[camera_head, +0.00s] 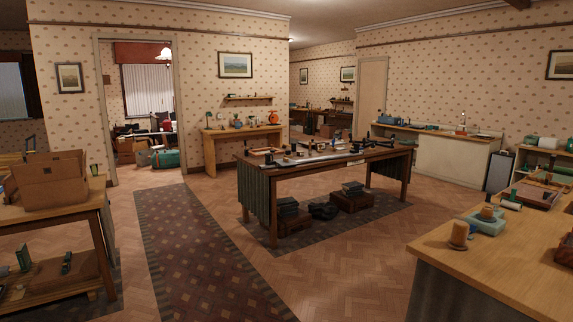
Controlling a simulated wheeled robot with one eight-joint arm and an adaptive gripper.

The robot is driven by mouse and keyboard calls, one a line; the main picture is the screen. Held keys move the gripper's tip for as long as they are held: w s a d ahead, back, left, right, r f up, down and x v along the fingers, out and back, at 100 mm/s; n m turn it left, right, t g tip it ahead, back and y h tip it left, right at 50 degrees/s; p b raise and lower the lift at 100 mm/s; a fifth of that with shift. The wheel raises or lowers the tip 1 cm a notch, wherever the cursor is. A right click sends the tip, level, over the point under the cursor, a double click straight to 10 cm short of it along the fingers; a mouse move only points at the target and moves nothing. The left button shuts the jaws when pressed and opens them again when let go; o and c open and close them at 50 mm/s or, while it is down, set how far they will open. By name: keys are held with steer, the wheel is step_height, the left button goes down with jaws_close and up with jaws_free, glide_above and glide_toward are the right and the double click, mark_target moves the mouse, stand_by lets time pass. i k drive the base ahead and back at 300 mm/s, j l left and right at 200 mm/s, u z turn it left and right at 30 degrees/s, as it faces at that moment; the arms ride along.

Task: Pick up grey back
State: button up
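I cannot single out the grey object named by the task with certainty. A dark grey upright case-like object (499,172) stands on the floor between the white-fronted counter and the shelves at the right. A dark, soft-looking heap (323,210) lies on the rug under the central table. In the back room, a small grey item (144,158) sits beside a green bag (165,158) on the floor. These are too small to make out well. My gripper is not in view.
The central table (325,169) stands on a dark rug. A wooden counter (500,262) fills the right foreground; a bench (55,212) with a brown box (48,180) is at left. The patterned runner (192,240) lies clear towards the open doorway.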

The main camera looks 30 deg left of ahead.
mark_target(286, 160)
steer(key=i+u, duration=0.55)
steer(key=i+j+u, duration=0.15)
steer(key=i+u, duration=0.5)
steer(key=i, duration=0.15)
steer(key=i+l+u, duration=0.1)
steer(key=i+u, duration=0.25)
steer(key=i+z, duration=0.1)
steer(key=i, duration=1)
steer(key=i+j+z, duration=0.1)
steer(key=i, duration=1)
